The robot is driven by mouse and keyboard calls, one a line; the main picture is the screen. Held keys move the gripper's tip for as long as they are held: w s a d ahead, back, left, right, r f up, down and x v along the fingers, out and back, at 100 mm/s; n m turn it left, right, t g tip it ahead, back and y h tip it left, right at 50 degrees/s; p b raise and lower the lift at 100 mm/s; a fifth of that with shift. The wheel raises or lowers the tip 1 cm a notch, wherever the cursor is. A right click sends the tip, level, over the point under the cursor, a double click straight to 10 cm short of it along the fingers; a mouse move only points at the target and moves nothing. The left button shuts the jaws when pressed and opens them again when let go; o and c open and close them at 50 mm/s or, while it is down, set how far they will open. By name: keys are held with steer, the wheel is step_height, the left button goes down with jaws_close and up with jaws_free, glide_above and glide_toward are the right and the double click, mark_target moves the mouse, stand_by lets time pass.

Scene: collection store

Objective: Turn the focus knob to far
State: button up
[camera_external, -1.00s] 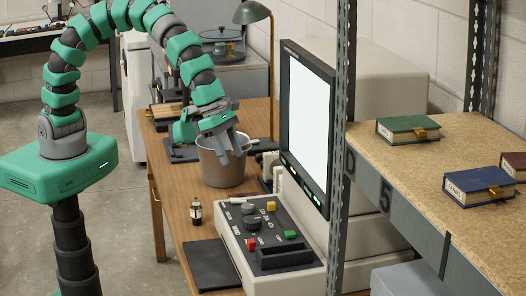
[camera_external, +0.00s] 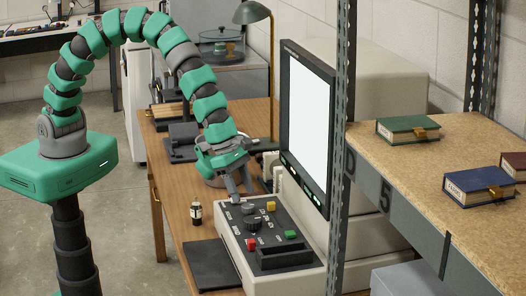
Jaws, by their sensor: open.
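The control panel (camera_external: 281,229) is a pale console with a dark top at the front of the wooden desk. It carries several knobs and coloured buttons. A dark round knob (camera_external: 252,223) stands left of the panel's middle, and a smaller grey knob (camera_external: 248,208) is behind it. The labels are too small to read, so I cannot tell which is the focus knob. My gripper (camera_external: 238,192) is open, pointing down above the panel's back left corner, close to the grey knob. I cannot tell whether it touches the knob.
A lit screen (camera_external: 306,125) stands right of the panel. A small bottle (camera_external: 196,213) and a dark mat (camera_external: 211,265) are at left. A steel shelf post (camera_external: 341,150) rises at right.

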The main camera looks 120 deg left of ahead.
mark_target(247, 205)
steer(key=shift+x, duration=1.8)
steer(key=c, duration=1)
